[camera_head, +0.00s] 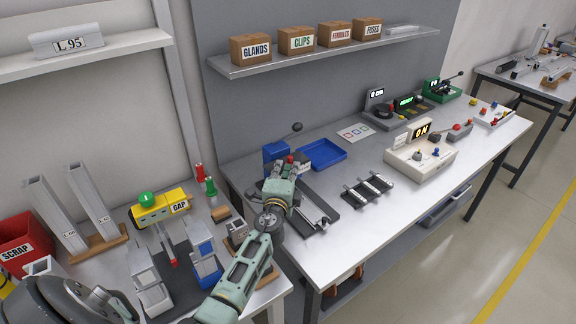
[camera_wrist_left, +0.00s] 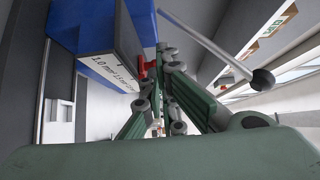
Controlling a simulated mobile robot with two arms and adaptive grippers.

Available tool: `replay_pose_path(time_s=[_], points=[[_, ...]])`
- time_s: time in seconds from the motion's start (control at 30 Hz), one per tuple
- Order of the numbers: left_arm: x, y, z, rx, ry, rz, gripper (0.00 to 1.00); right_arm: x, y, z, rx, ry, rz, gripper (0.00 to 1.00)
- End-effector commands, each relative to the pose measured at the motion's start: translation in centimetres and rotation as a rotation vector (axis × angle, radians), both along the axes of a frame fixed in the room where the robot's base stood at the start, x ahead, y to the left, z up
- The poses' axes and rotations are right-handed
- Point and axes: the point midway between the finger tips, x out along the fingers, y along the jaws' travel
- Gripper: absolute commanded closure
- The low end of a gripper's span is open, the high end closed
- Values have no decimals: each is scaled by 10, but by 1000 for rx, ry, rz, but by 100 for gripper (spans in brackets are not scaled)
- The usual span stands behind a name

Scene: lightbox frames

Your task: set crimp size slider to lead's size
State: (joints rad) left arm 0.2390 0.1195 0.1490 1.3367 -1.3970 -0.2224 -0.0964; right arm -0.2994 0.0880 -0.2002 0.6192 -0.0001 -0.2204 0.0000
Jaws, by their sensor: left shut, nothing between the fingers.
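The blue crimp press (camera_head: 273,153) stands at the left end of the right-hand bench, its lever ending in a dark ball (camera_head: 297,127). In the left wrist view the press's blue body (camera_wrist_left: 100,30) carries a white size label (camera_wrist_left: 117,68), on which "1.0 mm²" and part of "1.5" are readable. A red slider knob (camera_wrist_left: 143,70) sits beside the label's edge. My left gripper (camera_head: 291,163) is shut and empty right at the press; in the left wrist view its fingers are close beside the red knob. Contact cannot be told. No lead is clearly identifiable. My right gripper is not in view.
A blue tray (camera_head: 322,154) lies just right of the press. A dark rack (camera_head: 367,190) with several grey pieces lies farther right, near a white box with a lit display (camera_head: 421,152). The left bench holds a yellow GAP block (camera_head: 160,209) and clamps.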

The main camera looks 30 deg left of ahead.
Motion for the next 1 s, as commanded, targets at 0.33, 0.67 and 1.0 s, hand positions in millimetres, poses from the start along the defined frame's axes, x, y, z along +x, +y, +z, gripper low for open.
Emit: replay_pose_path(time_s=[0.33,0.67,1.0], points=[[17,7,0,0,0,-1,100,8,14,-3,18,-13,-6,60],[24,4,-2,-1,-3,-1,100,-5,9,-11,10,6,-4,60],[69,-15,-1,0,-3,-2,100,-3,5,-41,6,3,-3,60]])
